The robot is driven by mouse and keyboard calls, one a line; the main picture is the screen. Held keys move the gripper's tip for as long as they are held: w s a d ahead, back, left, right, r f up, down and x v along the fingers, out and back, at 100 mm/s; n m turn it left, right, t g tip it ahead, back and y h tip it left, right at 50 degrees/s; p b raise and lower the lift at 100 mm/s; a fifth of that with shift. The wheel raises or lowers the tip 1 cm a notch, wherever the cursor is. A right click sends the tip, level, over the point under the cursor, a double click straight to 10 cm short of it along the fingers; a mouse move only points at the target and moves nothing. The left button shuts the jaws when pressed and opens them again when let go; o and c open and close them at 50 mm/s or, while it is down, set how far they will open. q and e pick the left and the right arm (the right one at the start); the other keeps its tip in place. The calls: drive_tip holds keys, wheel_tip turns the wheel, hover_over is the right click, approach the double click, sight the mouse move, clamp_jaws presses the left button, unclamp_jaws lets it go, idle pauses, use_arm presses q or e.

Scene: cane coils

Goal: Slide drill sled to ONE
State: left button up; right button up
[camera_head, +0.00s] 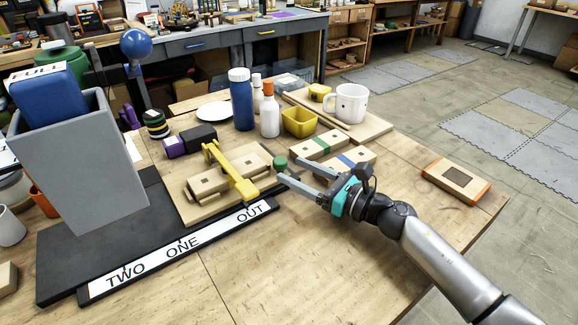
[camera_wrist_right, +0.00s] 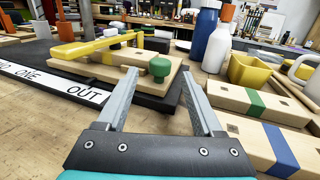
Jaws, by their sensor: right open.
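The drill sled (camera_head: 197,214) is a light wooden plate with wooden blocks, a yellow clamp arm (camera_head: 232,172) and a green knob (camera_head: 280,161) at its right side. It sits on a black base beside the OUT end of a white label strip (camera_head: 182,244) reading TWO, ONE, OUT. My right gripper (camera_head: 287,170) is open at the knob. In the right wrist view the knob (camera_wrist_right: 159,67) stands between the tips of the open fingers (camera_wrist_right: 158,82), with no clear contact visible. My left gripper is out of view.
A tall grey bin (camera_head: 80,165) holding a blue box stands on the base's left part. Wooden blocks with green and blue bands (camera_head: 345,162) lie beyond my right gripper. Bottles (camera_head: 241,100) and a yellow bin (camera_head: 299,121) stand behind. The front table is clear.

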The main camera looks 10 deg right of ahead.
drive_tip(key=shift+x, duration=1.3)
clamp_jaws()
idle(0.5)
